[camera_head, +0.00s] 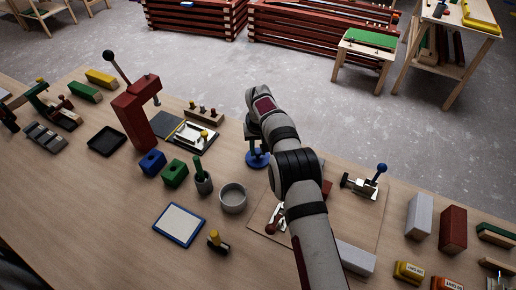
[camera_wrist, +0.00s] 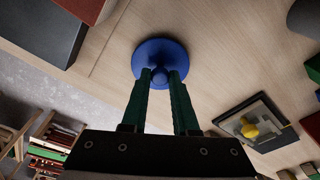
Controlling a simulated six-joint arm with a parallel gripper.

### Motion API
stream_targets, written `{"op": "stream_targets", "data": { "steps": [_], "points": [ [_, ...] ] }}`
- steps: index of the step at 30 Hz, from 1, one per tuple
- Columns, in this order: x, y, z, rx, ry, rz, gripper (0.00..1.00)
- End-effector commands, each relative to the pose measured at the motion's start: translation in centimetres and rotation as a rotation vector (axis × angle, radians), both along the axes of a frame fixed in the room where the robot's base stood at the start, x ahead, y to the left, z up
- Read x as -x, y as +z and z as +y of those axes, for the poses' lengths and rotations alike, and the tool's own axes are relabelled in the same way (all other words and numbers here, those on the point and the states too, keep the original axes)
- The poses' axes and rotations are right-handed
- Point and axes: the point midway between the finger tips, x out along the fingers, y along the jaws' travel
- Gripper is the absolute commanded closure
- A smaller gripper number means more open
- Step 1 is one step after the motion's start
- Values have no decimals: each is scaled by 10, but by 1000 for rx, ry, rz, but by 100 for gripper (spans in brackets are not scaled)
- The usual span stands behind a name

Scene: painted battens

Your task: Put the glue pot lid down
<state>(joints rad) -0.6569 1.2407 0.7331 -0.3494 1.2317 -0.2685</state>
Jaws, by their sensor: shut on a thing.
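The blue round lid (camera_wrist: 152,56) with a small knob is between the green fingertips of my gripper (camera_wrist: 160,78) in the wrist view. The fingers are shut on the knob. In the head view the lid (camera_head: 258,159) shows below my gripper (camera_head: 257,148), near the table's far edge. I cannot tell whether the lid touches the wooden table (camera_head: 125,200) or hangs just above it. An open grey round pot (camera_head: 233,198) stands nearer, to the lower left of the lid.

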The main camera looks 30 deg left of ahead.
Motion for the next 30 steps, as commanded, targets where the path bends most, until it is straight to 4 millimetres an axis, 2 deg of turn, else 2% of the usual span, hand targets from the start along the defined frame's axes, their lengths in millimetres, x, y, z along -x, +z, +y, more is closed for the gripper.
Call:
{"op": "stream_targets", "data": {
  "steps": [1,6,13,16,20,24,30],
  "points": [
    [0,-1,0,0,0,0,70],
    [0,-1,0,0,0,0,42],
    [0,-1,0,0,0,0,42],
    [0,7,0,-1,-1,-1,42],
    [3,39,-2,-3,-1,-2,42],
    [7,79,-5,-3,-1,-3,42],
    [11,115,-7,-1,0,0,42]
  ]
}}
